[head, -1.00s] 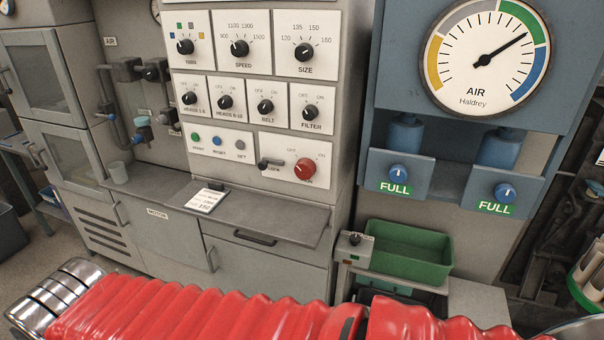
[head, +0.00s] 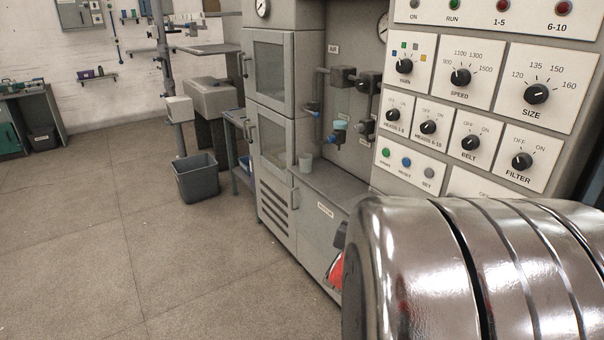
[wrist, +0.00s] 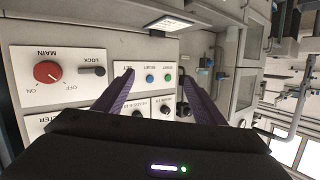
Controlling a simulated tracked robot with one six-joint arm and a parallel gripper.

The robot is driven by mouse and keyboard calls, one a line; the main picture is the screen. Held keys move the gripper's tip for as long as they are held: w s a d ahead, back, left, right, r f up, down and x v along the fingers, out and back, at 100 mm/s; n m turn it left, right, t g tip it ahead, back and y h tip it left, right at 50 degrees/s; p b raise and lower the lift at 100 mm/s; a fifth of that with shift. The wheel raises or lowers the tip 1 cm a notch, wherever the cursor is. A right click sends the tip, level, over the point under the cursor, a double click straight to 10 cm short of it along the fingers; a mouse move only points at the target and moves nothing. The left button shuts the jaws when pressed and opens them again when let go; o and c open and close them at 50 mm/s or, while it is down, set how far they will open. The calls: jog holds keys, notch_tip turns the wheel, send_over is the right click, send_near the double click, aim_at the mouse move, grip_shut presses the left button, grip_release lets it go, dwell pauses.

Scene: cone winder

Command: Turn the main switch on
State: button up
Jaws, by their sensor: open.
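The main switch (wrist: 47,72) is a red round knob on a white plate at the left of the wrist view, where the lettering appears upside down. ON and OFF are printed by it; I cannot tell clearly which one it points to. A black lock lever (wrist: 93,71) sits beside it on the same plate. My gripper (wrist: 157,76) is open and empty, its purple fingers over the start, reset and set buttons (wrist: 150,78), to the right of the main switch. In the head view my shiny arm covers the main switch and gripper.
Pipes and valves (head: 340,126) are left of the panel. A grey bin (head: 196,178) stands on the floor; open floor lies at the left.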

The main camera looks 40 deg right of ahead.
jog(key=s+d+m+g+h, duration=0.2)
jog(key=s+d+g, duration=0.2)
jog(key=s, duration=0.5)
jog(key=s+d+m+g+h, duration=0.2)
jog(key=s+d+m+g, duration=0.1)
jog(key=s, duration=0.6)
jog(key=shift+d+f+g+h, duration=0.3)
jog(key=shift+d+g, duration=0.5)
jog(key=shift+d, duration=0.45)
jog(key=shift+s, duration=0.1)
jog(key=s+d, duration=0.1)
jog(key=d, duration=1.2)
jog(key=shift+s+d, duration=0.2)
jog(key=shift+c, duration=0.6)
